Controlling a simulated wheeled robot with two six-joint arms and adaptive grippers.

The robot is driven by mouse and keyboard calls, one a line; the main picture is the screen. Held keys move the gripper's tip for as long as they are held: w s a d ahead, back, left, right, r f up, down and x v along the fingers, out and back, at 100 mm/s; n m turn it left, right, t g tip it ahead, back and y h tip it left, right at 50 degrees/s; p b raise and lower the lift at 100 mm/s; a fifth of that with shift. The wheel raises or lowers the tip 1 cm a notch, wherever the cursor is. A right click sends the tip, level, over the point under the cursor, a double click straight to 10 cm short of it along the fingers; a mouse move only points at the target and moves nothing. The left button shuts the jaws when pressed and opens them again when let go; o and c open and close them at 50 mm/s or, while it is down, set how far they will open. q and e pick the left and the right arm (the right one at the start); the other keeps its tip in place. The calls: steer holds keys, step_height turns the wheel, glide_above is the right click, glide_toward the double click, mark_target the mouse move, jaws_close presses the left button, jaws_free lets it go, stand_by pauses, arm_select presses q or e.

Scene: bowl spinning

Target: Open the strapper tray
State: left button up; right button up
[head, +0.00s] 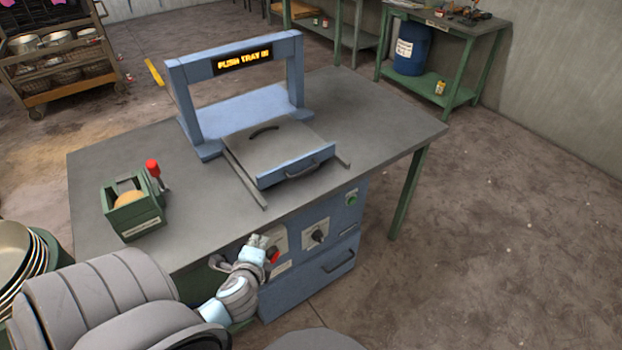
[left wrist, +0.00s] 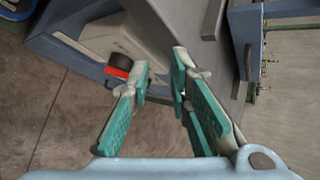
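The blue strapper arch (head: 240,60) stands on the grey table, with an orange lit display reading something like "PUSH TRAY IN" (head: 243,60). The strapper tray (head: 280,145) is a grey plate with a blue front and a dark handle (head: 303,170). It sits out in front of the arch between two rails. My left gripper (head: 262,246) is at the blue cabinet's front, beside a red switch (head: 274,257). In the left wrist view the gripper (left wrist: 162,70) is open and empty, with the red switch (left wrist: 119,67) just beyond one finger. My right gripper is not in view.
A green box (head: 131,208) with a tape roll and red-handled part stands at the table's left. The cabinet has a dark knob (head: 317,237), a green button (head: 351,199) and a lower drawer (head: 335,262). Stacked bowls (head: 22,262) are at the left edge. The table's right side is clear.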

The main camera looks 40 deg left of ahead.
arm_select(q)
steer(key=s+d+f+n+g+h, duration=0.1)
steer(key=s+d+f+n, duration=0.1)
steer(key=f, duration=0.4)
steer(key=s+d+f+n+g+h, duration=0.1)
steer(key=s+f+n+g, duration=0.1)
steer(key=f, duration=0.4)
steer(key=shift+s+d+f+n+h+b, duration=0.3)
steer(key=shift+s+d+f+n, duration=0.05)
steer(key=shift+s+n, duration=0.15)
